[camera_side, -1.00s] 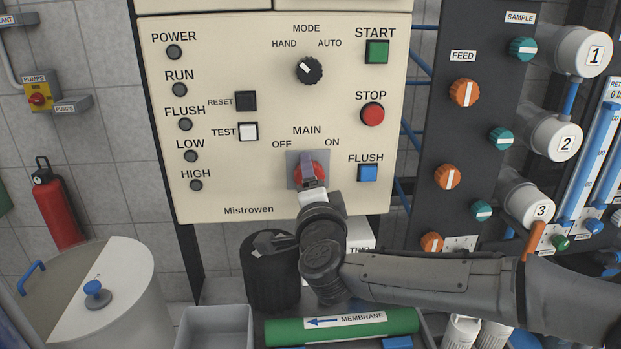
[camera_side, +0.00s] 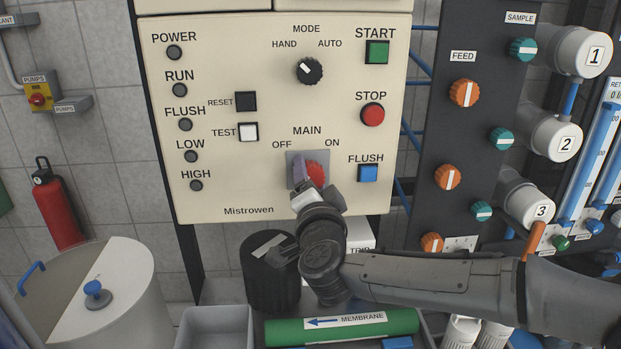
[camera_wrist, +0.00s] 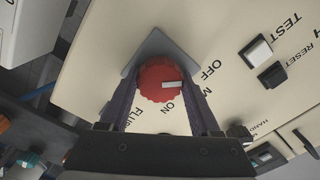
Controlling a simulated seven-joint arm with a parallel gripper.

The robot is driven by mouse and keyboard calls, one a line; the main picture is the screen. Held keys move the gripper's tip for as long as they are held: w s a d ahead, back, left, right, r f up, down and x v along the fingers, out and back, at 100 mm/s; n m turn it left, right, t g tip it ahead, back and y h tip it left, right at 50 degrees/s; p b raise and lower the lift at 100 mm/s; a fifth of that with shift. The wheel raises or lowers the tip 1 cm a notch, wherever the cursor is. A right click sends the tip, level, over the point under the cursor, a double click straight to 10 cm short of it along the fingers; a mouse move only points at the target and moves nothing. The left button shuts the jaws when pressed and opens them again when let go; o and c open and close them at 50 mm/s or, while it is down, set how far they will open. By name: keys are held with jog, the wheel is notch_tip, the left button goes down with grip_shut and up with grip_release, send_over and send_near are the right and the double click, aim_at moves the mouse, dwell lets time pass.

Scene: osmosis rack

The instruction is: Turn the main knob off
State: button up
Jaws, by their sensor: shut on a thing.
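The main knob (camera_side: 317,174) is red, on a grey square plate (camera_side: 293,160) below the MAIN label of the cream panel. In the side view, my gripper (camera_side: 303,172) reaches it from below, and a finger covers its left part. In the wrist view, the knob (camera_wrist: 156,76) sits between the two fingers of my gripper (camera_wrist: 160,84), which is shut on it. Its white pointer mark points to the right in that view, between the ON and OFF labels and nearer OFF.
The blue FLUSH button (camera_side: 368,173) is right of the knob, with the red STOP button (camera_side: 372,114) above it. The white TEST button (camera_side: 248,132) is at upper left. A black container (camera_side: 268,287) stands below the panel, close to my wrist.

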jog(key=o, duration=1.4)
jog(key=shift+s, duration=0.1)
jog(key=s, duration=1.3)
jog(key=shift+s, duration=0.35)
